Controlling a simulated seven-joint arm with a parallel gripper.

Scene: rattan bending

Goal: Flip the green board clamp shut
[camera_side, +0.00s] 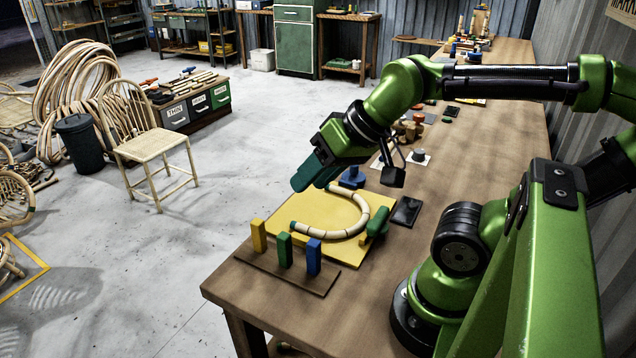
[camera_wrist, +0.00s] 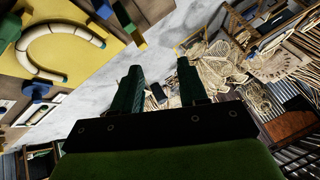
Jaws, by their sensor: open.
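The yellow board (camera_side: 311,205) lies on the bench with a pale curved rattan piece (camera_side: 361,212) on it. The green board clamp (camera_side: 377,223) stands at the board's right edge, beside the bend of the rattan. Its top part looks raised and tilted; how far is hard to tell. A blue clamp (camera_side: 351,178) stands at the far edge. My gripper (camera_side: 306,180) is above the board's far left side, apart from the green clamp. In the wrist view its two fingers (camera_wrist: 160,88) are spread with nothing between them; the board (camera_wrist: 75,55) lies upper left.
A brown strip (camera_side: 268,272) with upright yellow (camera_side: 258,236), green (camera_side: 284,250) and blue (camera_side: 314,257) pegs lies in front of the board. A dark flat pad (camera_side: 405,211) lies right of the green clamp. Small parts stand farther along the bench.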

